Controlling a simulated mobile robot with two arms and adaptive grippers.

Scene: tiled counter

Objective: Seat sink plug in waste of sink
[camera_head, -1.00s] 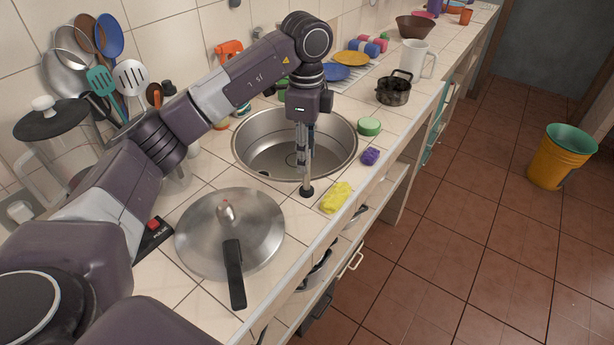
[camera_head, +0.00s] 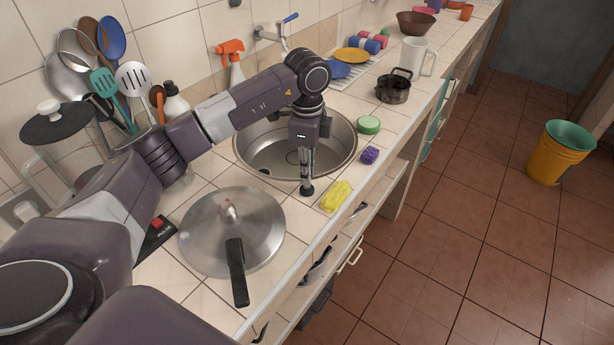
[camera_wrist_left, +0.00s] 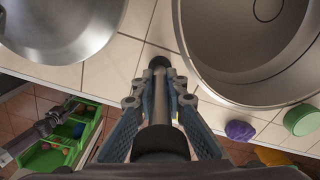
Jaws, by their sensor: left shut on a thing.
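My left gripper (camera_head: 307,178) points down at the sink's near rim, shut on the sink plug (camera_head: 306,190). The plug's black end shows below the fingertips, at or just above the counter; contact is unclear. In the left wrist view the closed fingers (camera_wrist_left: 160,75) hold a shiny stem with the black end (camera_wrist_left: 158,63) beyond them. The round steel sink (camera_head: 250,160) is behind the gripper. Its waste (camera_head: 292,157) is a dark ring in the bowl, up and left of the plug. A small dark jointed part (camera_wrist_left: 48,122), seemingly my right gripper, shows low left in the wrist view.
A yellow sponge (camera_head: 336,196), a purple scrubber (camera_head: 370,155) and a green round tub (camera_head: 368,125) line the sink's right side. A tap (camera_head: 272,36) rises behind. A green tray (camera_wrist_left: 60,150) sits below the counter.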

